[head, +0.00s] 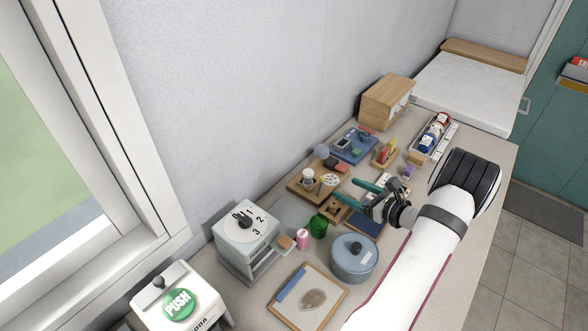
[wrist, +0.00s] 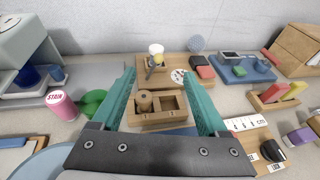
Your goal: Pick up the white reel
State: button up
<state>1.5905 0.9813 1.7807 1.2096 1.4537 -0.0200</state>
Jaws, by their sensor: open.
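A flat white disc with dark spots (head: 330,180) lies on the wooden board behind my gripper; it looks like the white reel. It also shows in the wrist view (wrist: 179,75), just beyond the right finger's tip. A small white cup-like piece (head: 308,174) stands to its left on the same board, and in the wrist view (wrist: 156,49) it has a yellowish lower part; I cannot rule out that this is the reel. My gripper (head: 347,190) is open with nothing between its teal fingers (wrist: 159,80), above the table and apart from both.
A wooden divided box (wrist: 155,119) with a round wooden peg sits below and between the fingers. A green cup (head: 318,227), pink can (head: 302,239) and blue pot (head: 354,258) stand nearer. A blue tray (head: 355,145) and wooden cabinet (head: 387,100) lie farther back by the wall.

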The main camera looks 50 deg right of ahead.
aim_at(310, 173)
jog(key=x, duration=1.5)
jog(key=shift+a+f, duration=0.1)
jog(key=shift+a, duration=0.35)
grip_shut()
